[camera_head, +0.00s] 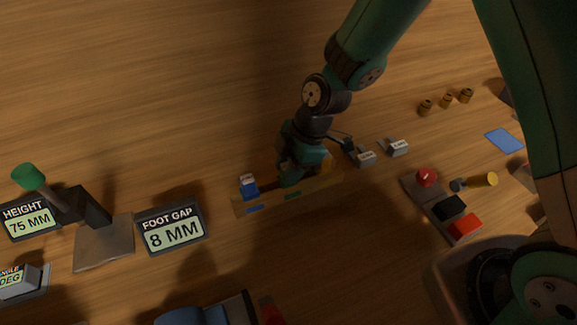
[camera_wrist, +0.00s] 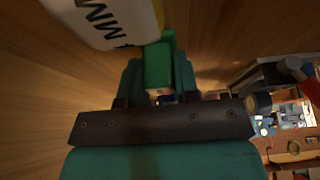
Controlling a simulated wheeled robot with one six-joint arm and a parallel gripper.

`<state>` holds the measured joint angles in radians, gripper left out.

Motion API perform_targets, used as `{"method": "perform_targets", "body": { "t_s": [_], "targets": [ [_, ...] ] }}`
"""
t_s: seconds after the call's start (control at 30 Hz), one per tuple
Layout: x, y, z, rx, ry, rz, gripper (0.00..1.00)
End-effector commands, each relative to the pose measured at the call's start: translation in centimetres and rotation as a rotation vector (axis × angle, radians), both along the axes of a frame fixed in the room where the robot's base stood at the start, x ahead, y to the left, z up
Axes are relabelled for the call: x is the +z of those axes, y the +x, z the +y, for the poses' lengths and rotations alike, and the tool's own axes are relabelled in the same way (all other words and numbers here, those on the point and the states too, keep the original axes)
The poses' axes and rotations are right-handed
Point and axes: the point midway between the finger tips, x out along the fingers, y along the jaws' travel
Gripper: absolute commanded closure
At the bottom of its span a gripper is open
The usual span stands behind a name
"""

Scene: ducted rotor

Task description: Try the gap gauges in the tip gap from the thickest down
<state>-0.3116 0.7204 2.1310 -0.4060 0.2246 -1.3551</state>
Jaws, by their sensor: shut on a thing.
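My gripper (camera_head: 296,182) is low over the wooden gauge rack (camera_head: 238,208), near the rack's green mark (camera_head: 292,195). In the wrist view it is shut on a green gauge (camera_wrist: 158,65) with a white label (camera_wrist: 105,22) reading "MM"; its number is out of view. I cannot tell whether this gauge is clear of the rack. A blue gauge (camera_head: 249,188) with a white top stands at the rack's left end, by a blue mark. A yellow-orange piece (camera_head: 325,163) shows at the right, partly behind my gripper. I cannot make out the tip gap.
A "FOOT GAP 8 MM" sign (camera_head: 171,229) and a "HEIGHT 75 MM" sign (camera_head: 31,218) stand left. Two small grey labelled blocks (camera_head: 397,147) lie right of the rack. A button board (camera_head: 432,210) and several brass pieces (camera_head: 447,101) are farther right. The table behind the rack is clear.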

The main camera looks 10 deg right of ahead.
Motion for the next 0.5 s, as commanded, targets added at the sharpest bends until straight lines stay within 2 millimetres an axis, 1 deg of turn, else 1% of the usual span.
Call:
{"method": "perform_targets", "body": {
  "t_s": [0.27, 0.3, 0.4, 0.5],
  "targets": [
    [0.01, 0.0, 0.01, 0.0, 0.0, 0.0, 0.95],
    [0.01, 0.0, 0.01, 0.0, 0.0, 0.0, 0.61],
    [0.01, 0.0, 0.01, 0.0, 0.0, 0.0, 0.41],
    [0.01, 0.0, 0.01, 0.0, 0.0, 0.0, 0.41]
  ]
}}
